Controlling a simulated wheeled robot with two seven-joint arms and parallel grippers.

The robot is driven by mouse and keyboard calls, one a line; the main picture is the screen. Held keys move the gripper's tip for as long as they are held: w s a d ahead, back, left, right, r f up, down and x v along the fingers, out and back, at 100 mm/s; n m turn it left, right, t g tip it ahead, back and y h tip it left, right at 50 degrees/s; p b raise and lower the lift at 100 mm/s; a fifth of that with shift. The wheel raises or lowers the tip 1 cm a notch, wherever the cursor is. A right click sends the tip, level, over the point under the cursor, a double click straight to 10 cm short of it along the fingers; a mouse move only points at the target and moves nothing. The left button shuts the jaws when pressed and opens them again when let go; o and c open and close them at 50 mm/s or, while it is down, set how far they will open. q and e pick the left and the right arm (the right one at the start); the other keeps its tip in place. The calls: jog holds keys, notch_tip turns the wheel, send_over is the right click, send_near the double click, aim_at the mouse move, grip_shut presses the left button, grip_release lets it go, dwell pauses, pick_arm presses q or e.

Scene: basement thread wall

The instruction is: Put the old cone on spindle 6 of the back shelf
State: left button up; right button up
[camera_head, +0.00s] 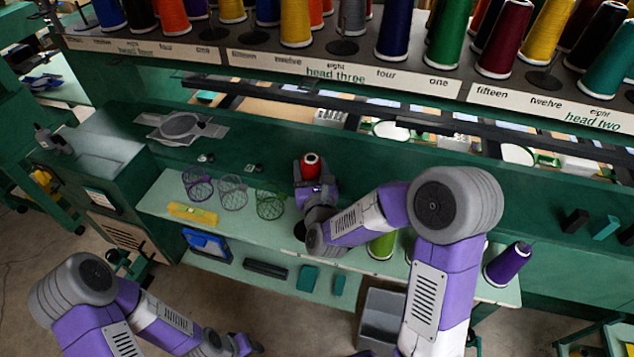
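A red cone (311,169) with a pale, dark-centred end stands up from my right gripper (314,188). The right gripper's purple fingers are around the cone's lower part, above the back of the pale green shelf (335,254). My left gripper (246,345) is low at the bottom of the picture, away from the cones, and its fingers are too small to read. Large thread cones stand on the upper rack, with bare spindles among them, such as one by "eight" of head three (343,46). I cannot tell which spindle is number 6 or which shelf is the back shelf.
Wire baskets (232,190), a yellow level (193,214), a lime cone (381,246) and a tilted purple cone (508,262) are on the pale green shelf. My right arm hides part of it. A grey bin (383,312) stands below. Dark rails cross behind.

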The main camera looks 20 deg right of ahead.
aim_at(310, 174)
jog(key=m+h+b, duration=0.1)
jog(key=s+a+r+m+h+b, duration=0.1)
jog(key=h+b, duration=0.1)
jog(key=s+m+g+h+b, duration=0.1)
jog(key=shift+a+r+h+b, duration=0.3)
jog(key=shift+r+b, duration=0.05)
jog(key=shift+r, duration=0.05)
jog(key=s+m+g+h+b, duration=0.1)
jog(key=s+m+h+b, duration=0.1)
jog(key=s+b, duration=0.1)
jog(key=shift+a+r+g+h, duration=0.2)
jog(key=shift+a+g+h, duration=0.1)
jog(key=shift+a+g, duration=0.1)
jog(key=shift+s+a+h, duration=0.1)
jog(key=shift+s+h, duration=0.2)
jog(key=shift+s, duration=0.1)
notch_tip(310, 174, down, 8)
jog(key=shift+r+b, duration=0.1)
jog(key=shift+b, duration=0.45)
jog(key=shift+f+b, duration=0.35)
jog(key=shift+b, duration=0.4)
jog(key=shift+f+b, duration=0.1)
jog(key=shift+b, duration=0.2)
jog(key=shift+s+a+b, duration=0.1)
jog(key=shift+s+b, duration=0.05)
jog(key=shift+b, duration=0.6)
